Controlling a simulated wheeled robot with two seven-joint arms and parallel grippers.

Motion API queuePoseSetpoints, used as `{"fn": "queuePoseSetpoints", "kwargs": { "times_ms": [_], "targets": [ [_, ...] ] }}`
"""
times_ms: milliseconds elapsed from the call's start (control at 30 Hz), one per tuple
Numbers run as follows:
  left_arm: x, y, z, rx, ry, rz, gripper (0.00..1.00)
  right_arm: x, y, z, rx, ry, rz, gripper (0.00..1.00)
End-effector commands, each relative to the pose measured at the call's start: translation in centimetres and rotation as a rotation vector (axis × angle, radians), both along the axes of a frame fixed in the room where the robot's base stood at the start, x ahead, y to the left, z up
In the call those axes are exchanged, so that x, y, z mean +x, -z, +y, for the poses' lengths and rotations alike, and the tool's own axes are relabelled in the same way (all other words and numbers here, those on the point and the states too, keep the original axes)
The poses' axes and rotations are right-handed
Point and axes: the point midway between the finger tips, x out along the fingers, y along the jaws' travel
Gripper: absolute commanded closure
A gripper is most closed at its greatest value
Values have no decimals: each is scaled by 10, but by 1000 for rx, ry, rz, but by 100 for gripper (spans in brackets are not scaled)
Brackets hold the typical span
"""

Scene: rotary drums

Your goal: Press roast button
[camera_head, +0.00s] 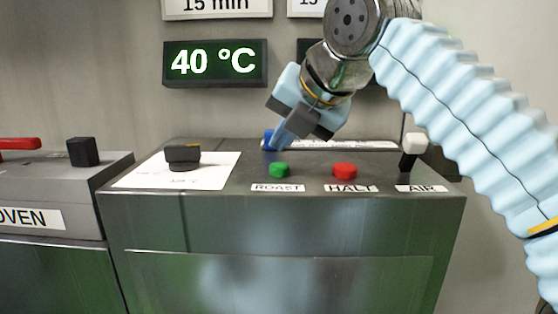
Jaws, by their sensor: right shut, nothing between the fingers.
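The green button (279,170) sits on top of the metal console (330,215), behind a label (277,188) reading ROAST. My right gripper (275,143) is shut and empty. Its blue fingers point down and to the left, with the tips appearing just above and behind the green button. Whether they touch the console top or hover over it I cannot tell. Part of a blue thing (268,136) shows beside the fingertips, and I cannot tell what it is. My left gripper is not in view.
A red button (344,171) labelled HALT is right of the green one. A lever with a white knob (413,144) stands at AIR. A black knob (183,157) sits on white paper (140,176). A display (215,63) reads 40 °C. The OVEN unit (40,190) is at left.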

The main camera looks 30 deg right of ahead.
Motion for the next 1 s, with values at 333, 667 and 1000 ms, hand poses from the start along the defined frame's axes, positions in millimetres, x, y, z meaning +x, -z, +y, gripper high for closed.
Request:
{"fn": "queuePoseSetpoints", "kwargs": {
  "times_ms": [333,667,1000],
  "targets": [
    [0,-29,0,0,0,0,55,1,-37,0,0,-2,0,100],
    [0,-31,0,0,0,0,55,0,-44,0,-1,1,1,100],
    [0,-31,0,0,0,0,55,0,-44,0,0,0,0,100]
  ]
}}
